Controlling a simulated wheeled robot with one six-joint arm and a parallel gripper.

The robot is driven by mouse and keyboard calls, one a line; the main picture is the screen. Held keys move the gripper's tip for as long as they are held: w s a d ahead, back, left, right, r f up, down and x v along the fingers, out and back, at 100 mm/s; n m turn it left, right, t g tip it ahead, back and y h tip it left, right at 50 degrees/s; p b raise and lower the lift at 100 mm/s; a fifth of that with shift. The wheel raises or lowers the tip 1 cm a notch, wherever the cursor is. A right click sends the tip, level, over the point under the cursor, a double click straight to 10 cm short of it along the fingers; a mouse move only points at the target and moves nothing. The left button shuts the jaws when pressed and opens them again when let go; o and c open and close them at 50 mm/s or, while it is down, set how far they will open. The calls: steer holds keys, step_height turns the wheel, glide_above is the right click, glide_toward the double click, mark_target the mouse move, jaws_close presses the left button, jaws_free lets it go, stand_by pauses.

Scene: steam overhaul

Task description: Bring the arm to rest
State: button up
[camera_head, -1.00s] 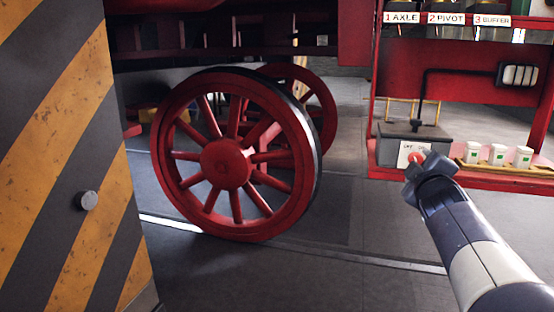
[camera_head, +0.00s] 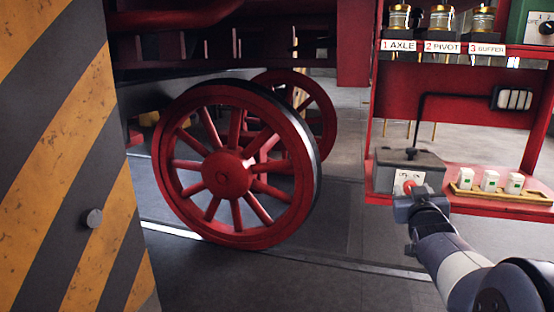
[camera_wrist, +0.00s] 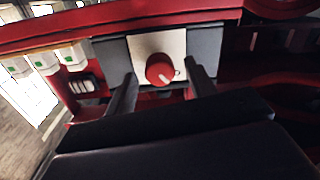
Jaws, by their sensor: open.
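My gripper (camera_head: 418,199) is in front of the grey box on the red stand at the right of the head view. In the wrist view my gripper (camera_wrist: 157,88) has its two dark fingers spread apart. A red knob (camera_wrist: 160,69) on a white plate shows between and beyond the fingertips, and nothing is held. The knob (camera_head: 408,187) also shows in the head view, just above my gripper. My arm comes in from the lower right of the head view. Whether a finger touches the box cannot be told.
The grey box (camera_head: 420,163) stands on a red shelf beside a tray (camera_head: 500,193) with several small white containers. Labelled canisters (camera_head: 440,20) stand on the upper shelf. A red spoked wheel (camera_head: 228,172) is at centre. A striped yellow-black pillar (camera_head: 70,170) stands left. The floor between is clear.

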steer(key=s+m+p, duration=0.2)
steer(key=m, duration=0.1)
steer(key=shift+s+a+p, duration=0.25)
steer(key=shift+a+p, duration=0.05)
steer(key=shift+a, duration=0.1)
stand_by(0.5)
